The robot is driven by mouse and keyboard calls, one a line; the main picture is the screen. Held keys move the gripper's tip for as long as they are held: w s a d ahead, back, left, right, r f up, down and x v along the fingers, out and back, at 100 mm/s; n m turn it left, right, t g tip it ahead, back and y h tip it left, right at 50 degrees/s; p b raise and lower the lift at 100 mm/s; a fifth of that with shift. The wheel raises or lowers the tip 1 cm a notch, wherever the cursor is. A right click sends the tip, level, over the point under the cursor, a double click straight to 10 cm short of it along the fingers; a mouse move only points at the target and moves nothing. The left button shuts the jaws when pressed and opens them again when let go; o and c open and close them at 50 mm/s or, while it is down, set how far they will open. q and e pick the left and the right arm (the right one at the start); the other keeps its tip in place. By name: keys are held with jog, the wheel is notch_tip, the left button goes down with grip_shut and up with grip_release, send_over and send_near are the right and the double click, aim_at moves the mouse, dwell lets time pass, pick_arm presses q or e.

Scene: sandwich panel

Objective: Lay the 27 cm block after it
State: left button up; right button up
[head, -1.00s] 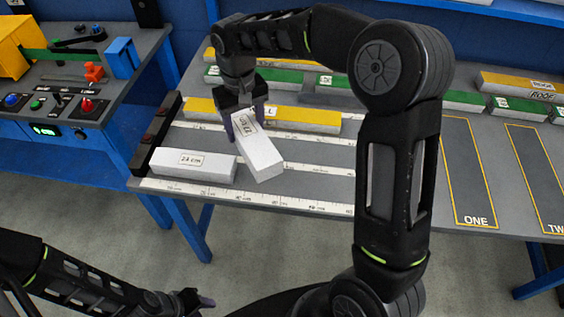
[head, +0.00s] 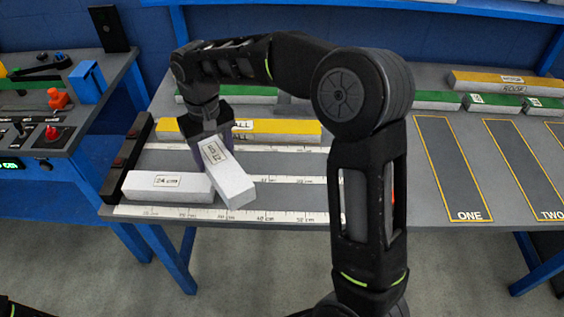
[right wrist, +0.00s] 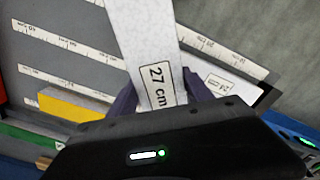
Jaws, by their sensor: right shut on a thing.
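The white 27 cm block (head: 229,177) is in my right gripper (head: 208,152), which is shut on it near its labelled end. The block points toward the table's front, angled to the right, and its near end is just right of the 24 cm block. In the right wrist view the 27 cm block (right wrist: 149,60) runs between the fingers. The white 24 cm block (head: 168,187) lies along the front ruler strip, its left end by the black stop (head: 125,160). It also shows in the right wrist view (right wrist: 222,79). I cannot tell whether the held block touches the table. My left gripper is out of view.
The front ruler strip (head: 290,217) runs right from the stop. A yellow block (head: 270,131) lies in a lane behind. Green blocks (head: 435,100) and a yellow roof block (head: 505,83) lie farther back. Outlined bays ONE (head: 452,165) and TWO (head: 525,165) are empty.

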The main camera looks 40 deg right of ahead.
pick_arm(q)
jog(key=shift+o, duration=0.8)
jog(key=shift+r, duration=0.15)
pick_arm(e)
jog(key=shift+s+d+m, duration=0.15)
jog(key=shift+d+m, duration=0.15)
jog(key=shift+m, duration=0.2)
pick_arm(q)
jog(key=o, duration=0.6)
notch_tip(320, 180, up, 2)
jog(key=shift+p, duration=1.15)
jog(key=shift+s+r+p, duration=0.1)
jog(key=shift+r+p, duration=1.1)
pick_arm(e)
jog(key=s+d+m, duration=0.5)
jog(key=m, duration=0.7)
jog(key=s+d+f+m, duration=0.1)
jog(key=s+d+m, duration=0.4)
jog(key=m, duration=0.7)
jog(key=shift+d+f, duration=0.2)
jog(key=shift+d, duration=0.6)
